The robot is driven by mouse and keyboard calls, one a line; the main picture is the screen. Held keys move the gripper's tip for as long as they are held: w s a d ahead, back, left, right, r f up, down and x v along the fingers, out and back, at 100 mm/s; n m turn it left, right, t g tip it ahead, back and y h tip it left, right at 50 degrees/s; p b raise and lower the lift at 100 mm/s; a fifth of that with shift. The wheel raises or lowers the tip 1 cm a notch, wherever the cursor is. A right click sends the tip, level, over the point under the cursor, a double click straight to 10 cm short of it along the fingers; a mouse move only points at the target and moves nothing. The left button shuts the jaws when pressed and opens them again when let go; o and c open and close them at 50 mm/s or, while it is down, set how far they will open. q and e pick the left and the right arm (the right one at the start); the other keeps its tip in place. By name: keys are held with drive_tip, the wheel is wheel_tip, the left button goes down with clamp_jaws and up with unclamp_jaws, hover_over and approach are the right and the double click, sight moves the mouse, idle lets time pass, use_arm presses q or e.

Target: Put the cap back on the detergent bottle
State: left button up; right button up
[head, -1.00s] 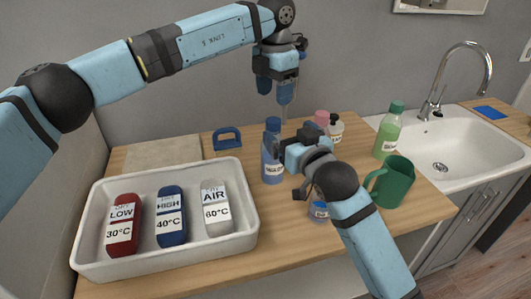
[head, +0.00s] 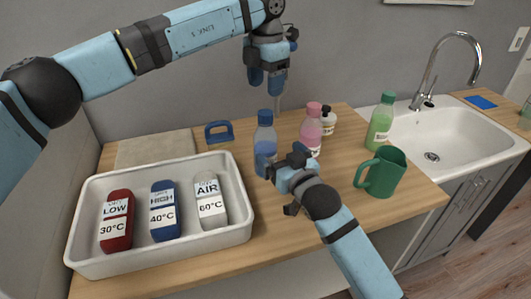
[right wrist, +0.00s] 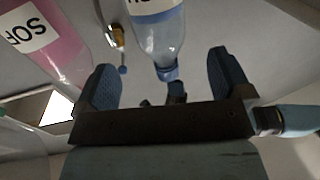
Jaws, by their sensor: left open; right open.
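A translucent blue bottle (head: 265,150) stands upright on the wooden counter, with a darker blue top (head: 265,117). I cannot read its label in the head view, nor tell which bottle is the detergent. My right gripper (head: 284,176) is open just in front of and to the right of this bottle. In the right wrist view the blue bottle (right wrist: 157,35) appears neck-down, its top end (right wrist: 168,73) lying between the open fingers (right wrist: 165,84); contact is not clear. No loose cap is visible.
A pink bottle (head: 311,133), a white bottle (head: 328,122), a green bottle (head: 380,122) and a green mug (head: 382,172) stand to the right. A white tray (head: 82,228) with three labelled containers fills the left. A sink (head: 455,138) is at right.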

sight(271, 144)
use_arm(q)
drive_tip(key=shift+w, duration=0.1)
use_arm(e)
drive_tip(key=x, duration=0.6)
drive_tip(key=shift+w+a+r, duration=0.1)
drive_tip(key=shift+w, duration=0.05)
drive_tip(key=shift+w+a, duration=0.25)
drive_tip(key=shift+w, duration=0.25)
clamp_jaws()
use_arm(q)
drive_tip(key=n, duration=0.9)
drive_tip(key=shift+n, duration=0.3)
drive_tip(key=n, duration=0.3)
drive_tip(key=shift+n, duration=0.4)
drive_tip(key=n, duration=0.4)
drive_tip(key=shift+n, duration=0.4)
